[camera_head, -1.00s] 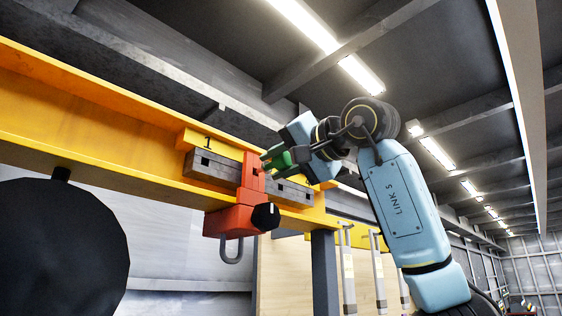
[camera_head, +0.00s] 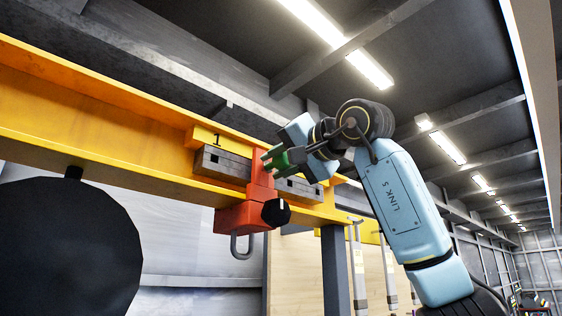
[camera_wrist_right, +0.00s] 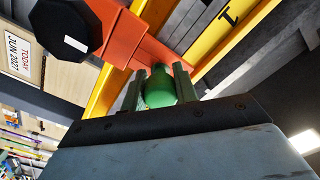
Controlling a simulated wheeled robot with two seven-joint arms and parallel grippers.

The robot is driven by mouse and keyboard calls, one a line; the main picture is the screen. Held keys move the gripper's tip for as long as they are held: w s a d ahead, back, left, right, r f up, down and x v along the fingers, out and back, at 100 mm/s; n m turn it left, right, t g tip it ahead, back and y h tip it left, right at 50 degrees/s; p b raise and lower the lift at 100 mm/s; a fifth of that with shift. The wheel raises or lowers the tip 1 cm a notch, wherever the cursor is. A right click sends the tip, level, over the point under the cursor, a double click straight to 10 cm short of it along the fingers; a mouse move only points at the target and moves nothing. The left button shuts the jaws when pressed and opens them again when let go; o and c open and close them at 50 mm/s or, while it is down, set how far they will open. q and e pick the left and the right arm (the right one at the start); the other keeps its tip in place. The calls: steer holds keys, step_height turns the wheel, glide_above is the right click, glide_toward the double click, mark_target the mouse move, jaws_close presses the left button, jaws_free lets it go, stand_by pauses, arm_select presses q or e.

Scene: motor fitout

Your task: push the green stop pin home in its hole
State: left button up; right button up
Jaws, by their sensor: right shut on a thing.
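The green stop pin (camera_wrist_right: 159,88) shows between the two fingers of my right gripper (camera_wrist_right: 162,82) in the right wrist view. The fingers are shut on its round green head. Its far end meets or lies just in front of the red-orange bracket (camera_wrist_right: 122,42); the hole is hidden. In the head view my right gripper (camera_head: 275,160) comes in from the right with green at its tips, close beside the upright of the red-orange bracket (camera_head: 260,175). I cannot tell how deep the pin sits. My left gripper is not in view.
The bracket hangs on a yellow beam (camera_head: 100,120), with a black knob (camera_head: 276,212) and a grey hook (camera_head: 241,248) below. A grey bar (camera_head: 222,165) lies behind the upright under a plate marked 1 (camera_head: 216,139). A large black round shape (camera_head: 70,250) fills the lower left.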

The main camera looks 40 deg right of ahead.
steer(key=shift+w, duration=0.25)
steer(key=o, duration=1.1)
steer(key=shift+c, duration=0.2)
steer(key=s+d+b, duration=0.1)
steer(key=s+b, duration=0.2)
steer(key=s, duration=1)
steer(key=shift+s, duration=0.25)
steer(key=shift+d, duration=0.1)
